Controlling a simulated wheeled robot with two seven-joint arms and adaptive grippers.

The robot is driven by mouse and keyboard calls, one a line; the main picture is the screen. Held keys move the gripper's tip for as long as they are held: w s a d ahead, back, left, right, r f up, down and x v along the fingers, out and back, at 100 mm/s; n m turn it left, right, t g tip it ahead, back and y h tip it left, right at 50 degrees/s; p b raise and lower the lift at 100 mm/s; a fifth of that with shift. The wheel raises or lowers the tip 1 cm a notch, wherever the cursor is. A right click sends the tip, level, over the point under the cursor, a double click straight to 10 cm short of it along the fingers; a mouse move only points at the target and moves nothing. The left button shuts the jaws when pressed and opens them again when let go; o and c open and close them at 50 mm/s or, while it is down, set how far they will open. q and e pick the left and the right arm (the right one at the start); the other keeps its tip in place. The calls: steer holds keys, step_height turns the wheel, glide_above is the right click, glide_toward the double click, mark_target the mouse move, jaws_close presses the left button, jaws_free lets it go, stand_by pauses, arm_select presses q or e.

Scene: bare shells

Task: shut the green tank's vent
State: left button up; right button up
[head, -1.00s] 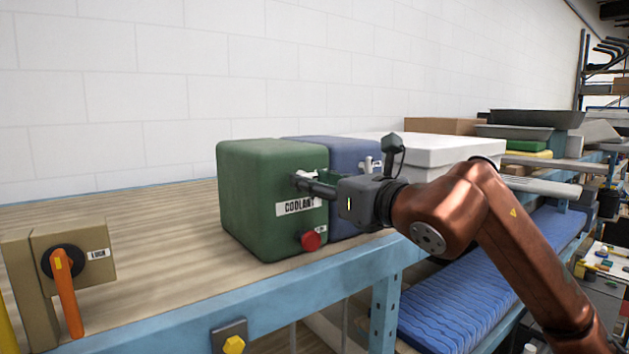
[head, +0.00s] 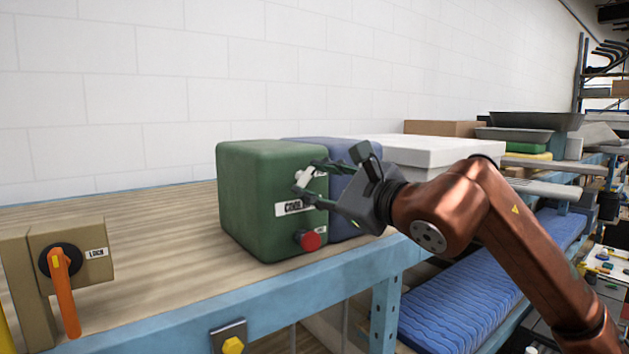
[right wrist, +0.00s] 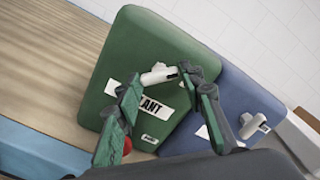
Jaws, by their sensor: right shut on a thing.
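The green tank (head: 262,195) stands on the wooden bench top and bears a white "COOLANT" label and a red knob (head: 310,241) low on its front. Its white vent (right wrist: 158,75) sits above the label. My right gripper (head: 308,179) is at the tank's front, shut on the white vent, with one finger on each side of it. The right wrist view shows the two fingertips (right wrist: 160,77) at the vent's ends. The fingers hide part of the vent, so its exact position is hard to read. My left gripper is not in view.
A blue tank (head: 340,218) with its own white vent (right wrist: 250,126) stands right beside the green one. A white box (head: 440,150) is behind my right arm. A tan box with an orange lever (head: 65,290) stands at the left. The bench between is clear.

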steer(key=n, duration=0.4)
steer(key=shift+r+n+p, duration=0.1)
steer(key=shift+n+p, duration=0.2)
steer(key=shift+p, duration=0.05)
steer(key=shift+n+p, duration=0.45)
steer(key=shift+n, duration=1.55)
steer(key=o, duration=1.2)
steer(key=shift+c, duration=0.2)
steer(key=v, duration=1.2)
